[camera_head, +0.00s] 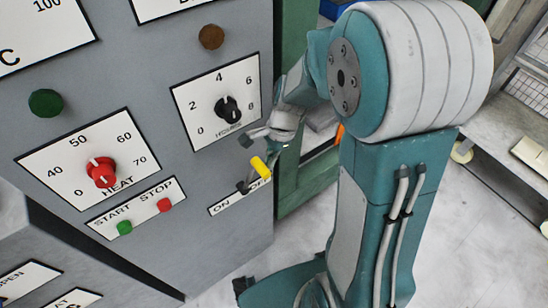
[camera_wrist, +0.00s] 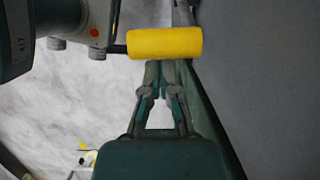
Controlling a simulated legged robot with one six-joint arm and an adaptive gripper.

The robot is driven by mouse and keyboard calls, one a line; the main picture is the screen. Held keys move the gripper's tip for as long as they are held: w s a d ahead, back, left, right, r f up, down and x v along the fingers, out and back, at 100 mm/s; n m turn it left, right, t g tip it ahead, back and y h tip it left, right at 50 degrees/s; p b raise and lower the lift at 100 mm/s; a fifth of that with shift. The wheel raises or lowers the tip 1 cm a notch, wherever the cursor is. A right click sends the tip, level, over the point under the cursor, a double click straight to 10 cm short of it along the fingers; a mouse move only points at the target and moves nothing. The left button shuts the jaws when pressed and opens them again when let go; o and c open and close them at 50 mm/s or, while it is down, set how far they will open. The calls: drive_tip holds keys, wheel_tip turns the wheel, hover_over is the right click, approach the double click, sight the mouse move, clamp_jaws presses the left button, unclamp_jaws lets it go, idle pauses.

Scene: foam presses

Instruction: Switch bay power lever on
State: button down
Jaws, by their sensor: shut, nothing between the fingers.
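The bay power lever has a yellow grip (camera_head: 261,167) on a dark stem. It stands at the lower right of the grey panel, above the white ON/OFF plate (camera_head: 226,204). The grip leans to the OFF side and partly covers that word. My gripper (camera_head: 254,136) is just above the grip, close to the panel face. In the wrist view the yellow grip (camera_wrist: 165,43) lies crosswise just beyond my shut, empty fingers (camera_wrist: 162,68). Their tips appear to end at or behind its lower edge; I cannot tell whether they touch.
The panel has a black hours dial (camera_head: 228,110), a red heat dial (camera_head: 102,172), a green start button (camera_head: 124,227) and a red stop button (camera_head: 165,205). A green frame (camera_head: 309,181) stands right of the panel. Pale open floor (camera_head: 470,240) shows at the right.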

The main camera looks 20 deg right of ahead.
sight(253, 163)
drive_tip(key=shift+s+a+r, duration=0.2)
drive_tip(key=shift+a+r, duration=0.05)
drive_tip(key=shift+a, duration=0.35)
drive_tip(key=shift+s+a+r, duration=0.2)
drive_tip(key=shift+a+r, duration=0.05)
drive_tip(key=shift+a, duration=0.35)
drive_tip(key=shift+s+a+r, duration=0.15)
drive_tip(key=shift+s+a, duration=0.05)
drive_tip(key=shift+a, duration=0.4)
drive_tip(key=shift+s+a+r, duration=0.15)
drive_tip(key=shift+a, duration=0.45)
drive_tip(key=shift+r, duration=0.1)
drive_tip(key=shift+w+d+r, duration=0.1)
drive_tip(key=shift+r, duration=0.2)
drive_tip(key=w+d, duration=0.3)
drive_tip(key=d, duration=0.8)
drive_tip(key=shift+w+d, duration=0.3)
drive_tip(key=shift+w, duration=0.1)
